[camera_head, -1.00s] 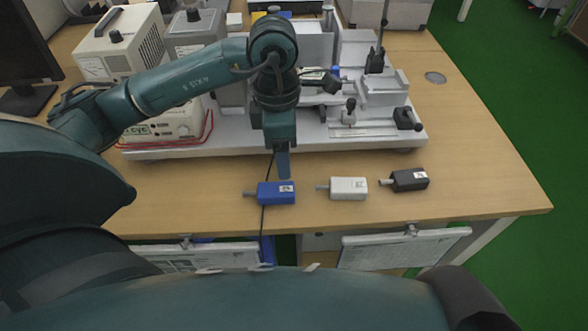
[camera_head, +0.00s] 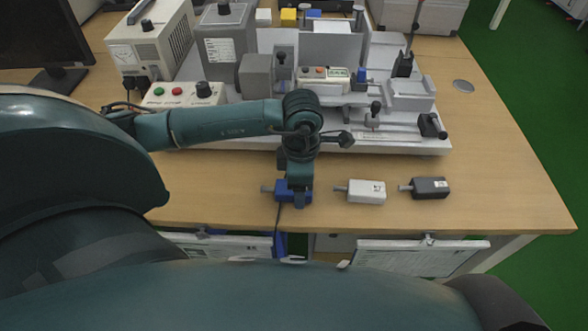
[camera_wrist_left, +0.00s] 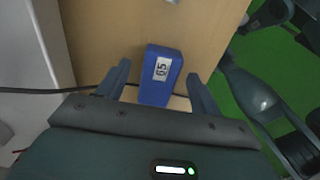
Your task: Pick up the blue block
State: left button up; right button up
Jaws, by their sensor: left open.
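The blue block (camera_head: 281,190) lies on the wooden table near its front edge and is partly hidden behind my left gripper (camera_head: 299,199) in the head view. In the left wrist view the blue block (camera_wrist_left: 161,72) shows a white label reading 65. My left gripper (camera_wrist_left: 158,88) is open, with one finger to each side of the block's near end. I see a gap between each finger and the block. The gripper points down over the block. My right gripper is not in view.
A white block (camera_head: 361,192) and a black block (camera_head: 430,188) lie to the right on the table. Behind is a white platform (camera_head: 420,147) with fixtures. A dark cable (camera_wrist_left: 60,91) runs beside the blue block. The table's front edge is close.

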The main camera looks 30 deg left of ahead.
pick_arm(q)
jog(key=shift+f, duration=0.45)
jog(key=shift+c, duration=0.2)
jog(key=c, duration=1.1)
